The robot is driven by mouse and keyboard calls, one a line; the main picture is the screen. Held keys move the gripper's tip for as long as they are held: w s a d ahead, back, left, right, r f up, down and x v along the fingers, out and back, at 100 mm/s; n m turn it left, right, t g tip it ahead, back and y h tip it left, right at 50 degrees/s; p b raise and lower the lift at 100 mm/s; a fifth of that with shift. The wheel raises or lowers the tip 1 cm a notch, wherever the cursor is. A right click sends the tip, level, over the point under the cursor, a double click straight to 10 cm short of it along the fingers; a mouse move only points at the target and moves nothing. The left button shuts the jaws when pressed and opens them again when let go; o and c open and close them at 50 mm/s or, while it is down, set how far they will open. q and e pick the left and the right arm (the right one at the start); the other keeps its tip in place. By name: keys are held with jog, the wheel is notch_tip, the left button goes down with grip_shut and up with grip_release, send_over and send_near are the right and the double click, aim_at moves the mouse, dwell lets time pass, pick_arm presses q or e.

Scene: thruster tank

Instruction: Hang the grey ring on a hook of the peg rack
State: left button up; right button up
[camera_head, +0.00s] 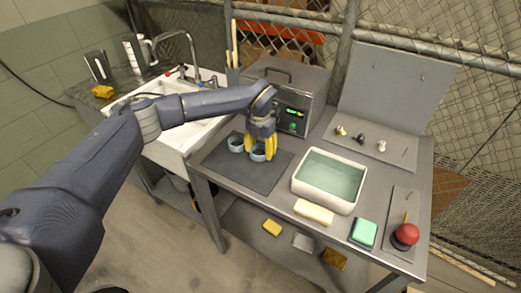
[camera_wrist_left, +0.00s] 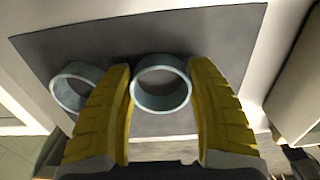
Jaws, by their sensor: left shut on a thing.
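My left gripper (camera_head: 261,148) points down over the dark mat, its yellow fingers shut on a grey-blue ring (camera_head: 258,156). In the left wrist view this ring (camera_wrist_left: 161,103) sits between the two fingers (camera_wrist_left: 160,110), over or on the mat; I cannot tell whether it is lifted. A second, similar ring (camera_head: 235,145) is on the mat to the left, apart from the held one; it also shows in the wrist view (camera_wrist_left: 66,98). A grey upright panel (camera_head: 390,85) with small hooks near its top, seemingly the peg rack, stands at the back right. My right gripper is out of view.
The dark mat (camera_head: 222,164) lies on the metal table. A white water-filled basin (camera_head: 329,197) and a cream block (camera_head: 314,212) stand to its right. A metal box device (camera_head: 298,88) is behind the gripper. Small knobs (camera_head: 360,138) stand before the panel.

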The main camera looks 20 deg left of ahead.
pick_arm(q)
jog(key=shift+f, duration=0.1)
jog(key=o, duration=1)
